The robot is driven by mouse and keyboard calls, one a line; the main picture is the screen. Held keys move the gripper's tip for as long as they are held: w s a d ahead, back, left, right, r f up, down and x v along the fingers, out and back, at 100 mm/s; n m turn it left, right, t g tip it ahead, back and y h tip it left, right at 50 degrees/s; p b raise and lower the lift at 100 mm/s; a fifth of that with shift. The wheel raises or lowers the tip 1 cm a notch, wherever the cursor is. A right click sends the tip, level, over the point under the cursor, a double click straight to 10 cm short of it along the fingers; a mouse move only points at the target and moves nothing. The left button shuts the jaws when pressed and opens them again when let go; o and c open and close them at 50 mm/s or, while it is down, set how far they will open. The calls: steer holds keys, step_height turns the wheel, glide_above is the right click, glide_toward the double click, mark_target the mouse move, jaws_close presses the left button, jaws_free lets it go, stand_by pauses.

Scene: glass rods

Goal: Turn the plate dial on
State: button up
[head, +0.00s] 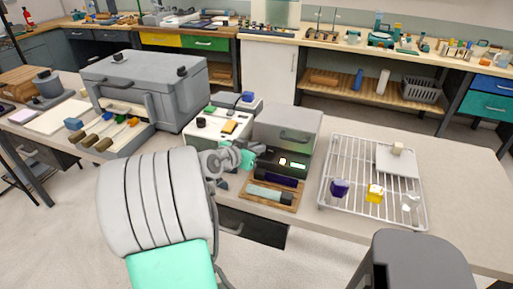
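My arm reaches in from the lower left, and my gripper (243,157) is at the left front of a grey box-shaped device (288,130). No dial can be made out clearly; my gripper may cover part of the panel.
A wooden board (290,206) with dark and pale rods lies in front of the device. A white unit (196,139) with a black knob stands behind my gripper. A wire rack (333,212) with small coloured pieces is at right. A large grey box (185,80) stands left.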

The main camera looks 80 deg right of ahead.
jaws_close()
steer(key=shift+f, duration=0.1)
steer(key=shift+w+d+f+b, duration=0.1)
steer(key=shift+w+f+b, duration=0.1)
steer(key=shift+b, duration=0.55)
steer(key=m+g+b, duration=0.2)
steer(key=b, duration=0.1)
steer(key=shift+w+d+f+y, duration=0.1)
steer(key=shift+w+f+y, duration=0.05)
steer(key=shift+y, duration=0.25)
steer(key=shift+r+m+g+y, duration=0.45)
steer(key=shift+m+g, duration=0.15)
steer(key=shift+g, duration=0.1)
steer(key=o, duration=0.5)
jaws_free()
